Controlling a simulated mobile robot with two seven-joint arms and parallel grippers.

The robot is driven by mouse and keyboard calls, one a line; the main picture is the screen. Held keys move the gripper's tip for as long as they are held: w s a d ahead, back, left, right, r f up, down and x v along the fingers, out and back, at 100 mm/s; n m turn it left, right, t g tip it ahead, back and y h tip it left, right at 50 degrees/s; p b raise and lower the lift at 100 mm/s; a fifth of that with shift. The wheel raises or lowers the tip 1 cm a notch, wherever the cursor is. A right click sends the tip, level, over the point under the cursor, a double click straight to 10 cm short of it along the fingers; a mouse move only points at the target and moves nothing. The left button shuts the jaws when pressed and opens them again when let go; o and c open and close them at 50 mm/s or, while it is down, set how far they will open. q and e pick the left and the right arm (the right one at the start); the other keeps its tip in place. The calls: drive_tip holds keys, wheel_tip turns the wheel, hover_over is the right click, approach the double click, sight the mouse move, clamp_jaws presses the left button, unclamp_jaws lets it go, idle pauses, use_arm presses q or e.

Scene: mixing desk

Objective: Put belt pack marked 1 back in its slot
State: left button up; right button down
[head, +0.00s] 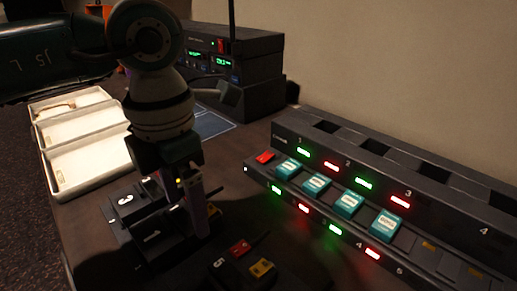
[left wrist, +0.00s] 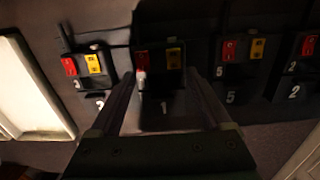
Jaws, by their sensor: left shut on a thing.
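The belt pack marked 1 (left wrist: 163,118) is dark, with red and yellow patches at its top and a pale knob. In the left wrist view it sits between the fingers of my left gripper (left wrist: 166,92), which is shut on it. In the head view my left gripper (head: 198,205) points down over the desk among dark packs, and its held pack is mostly hidden there. The long dark rack (head: 450,182) stands against the wall at the right. Its upper part has several dark openings, with numbers along the front; the opening by number 1 (head: 327,127) looks empty.
Other packs lie close by: one marked 3 (left wrist: 84,66), one marked 5 (left wrist: 233,62) and one marked 2 (left wrist: 301,62). Teal blocks (head: 348,204) and lit lamps line the rack's front. White trays (head: 88,150) stand left; stacked radio units (head: 240,62) stand at the back.

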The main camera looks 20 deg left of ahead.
use_arm(q)
drive_tip(key=shift+f+b, duration=0.55)
drive_tip(key=shift+f, duration=0.05)
idle(0.6)
idle(0.4)
drive_tip(key=o, duration=1.3)
drive_tip(key=shift+r+p, duration=3.05)
drive_tip(key=shift+r, duration=0.5)
